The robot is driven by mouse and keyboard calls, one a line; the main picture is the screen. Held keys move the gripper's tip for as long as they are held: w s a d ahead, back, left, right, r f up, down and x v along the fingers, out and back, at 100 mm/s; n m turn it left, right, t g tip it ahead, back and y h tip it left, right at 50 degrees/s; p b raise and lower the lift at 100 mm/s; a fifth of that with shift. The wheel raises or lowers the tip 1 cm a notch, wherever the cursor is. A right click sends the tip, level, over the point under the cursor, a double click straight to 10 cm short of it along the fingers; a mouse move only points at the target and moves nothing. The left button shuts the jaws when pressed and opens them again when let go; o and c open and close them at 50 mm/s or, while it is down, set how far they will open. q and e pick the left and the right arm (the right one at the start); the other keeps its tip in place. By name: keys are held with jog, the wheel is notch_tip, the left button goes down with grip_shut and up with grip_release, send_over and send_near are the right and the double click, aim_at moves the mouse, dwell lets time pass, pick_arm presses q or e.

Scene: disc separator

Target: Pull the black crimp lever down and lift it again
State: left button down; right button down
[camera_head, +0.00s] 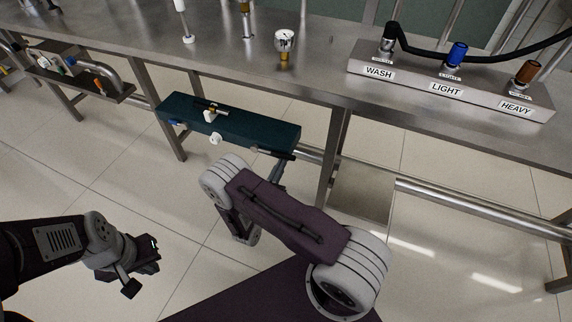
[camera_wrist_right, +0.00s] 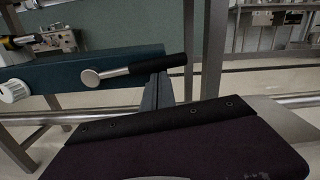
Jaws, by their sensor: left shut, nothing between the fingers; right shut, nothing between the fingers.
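The black crimp lever (camera_wrist_right: 157,64) is a metal rod with a black grip on the front of a teal box (camera_wrist_right: 45,77). In the right wrist view it runs rightward and slightly up from a round metal pivot (camera_wrist_right: 90,78). In the head view the lever (camera_head: 278,153) shows at the right end of the teal box (camera_head: 235,122). My right gripper (camera_wrist_right: 160,84) is shut and empty, with its fingertips just under the black grip; whether they touch it I cannot tell. My left gripper (camera_head: 150,258) is shut and empty above the floor, well away from the box.
The box hangs at the front of a steel bench (camera_head: 330,55). A labelled panel (camera_head: 445,82) with WASH, LIGHT and HEAVY ports stands on it. A white knob (camera_head: 216,138) projects from the box front. Bench legs and a low rail (camera_head: 470,203) stand nearby.

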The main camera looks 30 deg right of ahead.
aim_at(278, 155)
jog(key=r+n+p, duration=0.5)
jog(key=shift+w+a+r+n+p, duration=0.25)
jog(key=shift+r+n+p, duration=0.05)
jog(key=shift+r, duration=0.05)
jog(key=shift+w+a+r+n+y+p, duration=0.15)
jog(key=shift+w+r+n+p, duration=0.05)
jog(key=shift+r+n+p, duration=0.25)
jog(key=shift+w+a+r+n+y+p, duration=0.15)
jog(key=shift+r+n+p, duration=0.15)
jog(key=shift+n, duration=0.25)
jog(key=shift+w+a+r+p, duration=0.2)
jog(key=shift+w+r+p, duration=0.05)
jog(key=shift+r+p, duration=0.15)
jog(key=shift+w, duration=0.1)
